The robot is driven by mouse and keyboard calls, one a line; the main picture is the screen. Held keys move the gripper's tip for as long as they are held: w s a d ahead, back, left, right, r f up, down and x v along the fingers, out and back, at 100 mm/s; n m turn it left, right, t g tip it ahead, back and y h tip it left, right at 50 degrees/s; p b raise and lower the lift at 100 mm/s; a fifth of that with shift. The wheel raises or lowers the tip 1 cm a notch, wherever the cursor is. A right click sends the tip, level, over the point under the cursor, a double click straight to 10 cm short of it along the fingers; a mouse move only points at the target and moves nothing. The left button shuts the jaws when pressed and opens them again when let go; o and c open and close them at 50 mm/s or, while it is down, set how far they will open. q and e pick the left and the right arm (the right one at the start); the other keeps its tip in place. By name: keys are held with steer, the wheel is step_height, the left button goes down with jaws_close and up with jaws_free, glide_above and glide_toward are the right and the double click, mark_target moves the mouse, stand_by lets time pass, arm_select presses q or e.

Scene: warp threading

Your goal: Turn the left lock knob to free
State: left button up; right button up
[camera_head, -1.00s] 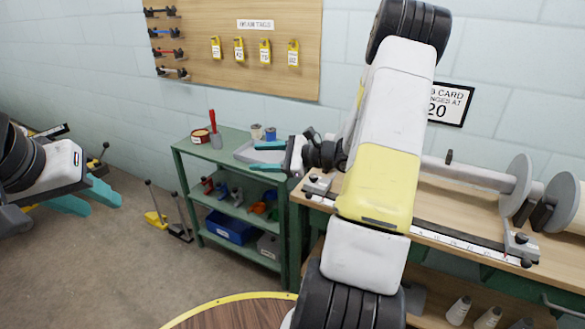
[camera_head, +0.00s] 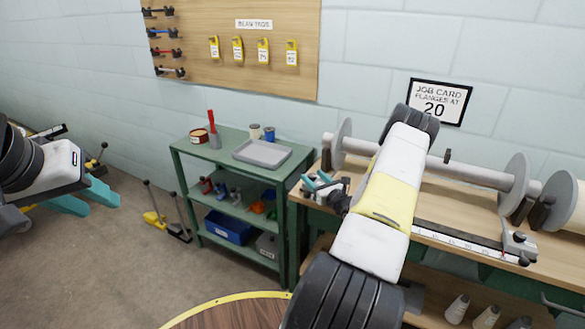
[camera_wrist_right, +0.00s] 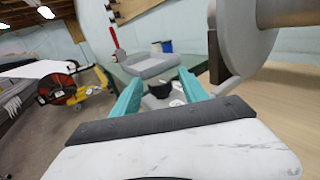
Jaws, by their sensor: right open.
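My right gripper (camera_head: 317,181) is at the left end of the measuring rail on the wooden bench, its two teal fingers spread apart. In the head view the gripper largely covers the knob and block. My left gripper (camera_head: 103,207) hangs at the far left over the floor, with its teal fingers apart and empty.
A beam with a left flange (camera_head: 341,143) and right flange (camera_head: 516,178) lies behind the rail (camera_head: 455,240). The right lock block (camera_head: 518,243) sits at the rail's right end. A green shelf (camera_head: 180,150) with a grey tray (camera_head: 262,153) stands left of the bench.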

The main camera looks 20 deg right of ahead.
steer(key=shift+w+a, duration=0.1)
steer(key=shift+w, duration=0.75)
jaws_close()
steer(key=shift+n+y, duration=0.3)
steer(key=shift+y, duration=0.2)
steer(key=n+g+y, duration=0.1)
steer(key=y, duration=0.1)
steer(key=n+y, duration=0.2)
steer(key=y, duration=0.1)
steer(key=shift+g, duration=0.4)
steer(key=n+g+y, duration=0.4)
steer(key=n+y, duration=0.1)
steer(key=shift+s+a+y, duration=0.1)
steer(key=shift+y, duration=0.2)
steer(key=shift+g, duration=0.5)
jaws_free()
